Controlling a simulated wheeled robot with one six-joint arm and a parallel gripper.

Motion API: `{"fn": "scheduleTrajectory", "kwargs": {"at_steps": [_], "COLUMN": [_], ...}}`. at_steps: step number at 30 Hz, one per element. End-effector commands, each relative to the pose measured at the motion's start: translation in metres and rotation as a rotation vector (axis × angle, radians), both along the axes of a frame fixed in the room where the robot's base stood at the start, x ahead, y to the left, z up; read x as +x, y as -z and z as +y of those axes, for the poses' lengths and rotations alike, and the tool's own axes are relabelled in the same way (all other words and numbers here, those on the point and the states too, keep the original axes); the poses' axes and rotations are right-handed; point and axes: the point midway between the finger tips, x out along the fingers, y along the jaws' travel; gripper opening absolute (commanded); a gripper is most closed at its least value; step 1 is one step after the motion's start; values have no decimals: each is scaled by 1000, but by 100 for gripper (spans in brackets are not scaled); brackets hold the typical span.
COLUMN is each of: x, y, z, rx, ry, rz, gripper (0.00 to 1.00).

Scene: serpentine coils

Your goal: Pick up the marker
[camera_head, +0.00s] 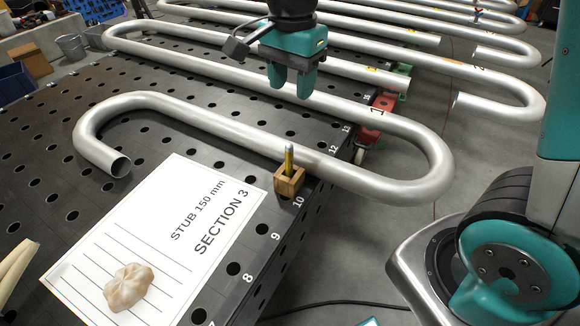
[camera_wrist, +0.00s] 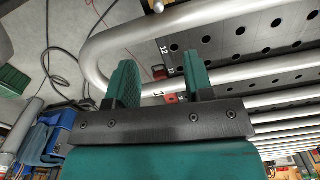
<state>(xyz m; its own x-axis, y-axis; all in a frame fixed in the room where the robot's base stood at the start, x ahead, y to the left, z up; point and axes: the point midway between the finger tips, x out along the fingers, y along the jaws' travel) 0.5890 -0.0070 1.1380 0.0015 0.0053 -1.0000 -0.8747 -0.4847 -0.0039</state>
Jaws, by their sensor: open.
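The marker (camera_head: 289,160), yellow with a grey upper end, stands upright in a small wooden block (camera_head: 289,182) on the dark perforated table, beside the silver coil. Its lower part is hidden in the block. My gripper (camera_head: 291,84) is open and empty above the coil, higher than the marker and farther back in the head view. Its two green fingers also show apart in the wrist view (camera_wrist: 160,78). A small pale object (camera_wrist: 158,6) shows at the top edge of the wrist view; I cannot tell if it is the marker.
The silver serpentine coil (camera_head: 230,128) curves past the block and overhangs the table's right edge. A white sheet marked "SECTION 3" (camera_head: 165,225) lies to the left, with a shell-like object (camera_head: 128,287) on it. The perforated table (camera_head: 60,185) has bare room at left.

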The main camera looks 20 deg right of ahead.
Motion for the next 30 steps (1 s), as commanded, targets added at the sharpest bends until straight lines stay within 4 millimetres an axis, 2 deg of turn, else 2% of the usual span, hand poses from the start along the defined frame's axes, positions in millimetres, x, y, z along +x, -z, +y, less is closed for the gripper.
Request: {"fn": "scheduleTrajectory", "kwargs": {"at_steps": [5, 15, 25, 30], "x": [2, 1, -1, -5], "y": [28, 102, 131, 157], "z": [-2, -1, 2, 7], "rx": [-9, -7, -6, -7], "ry": [43, 37, 35, 35], "rz": [8, 7, 6, 7], "gripper": [48, 48, 48, 48]}}
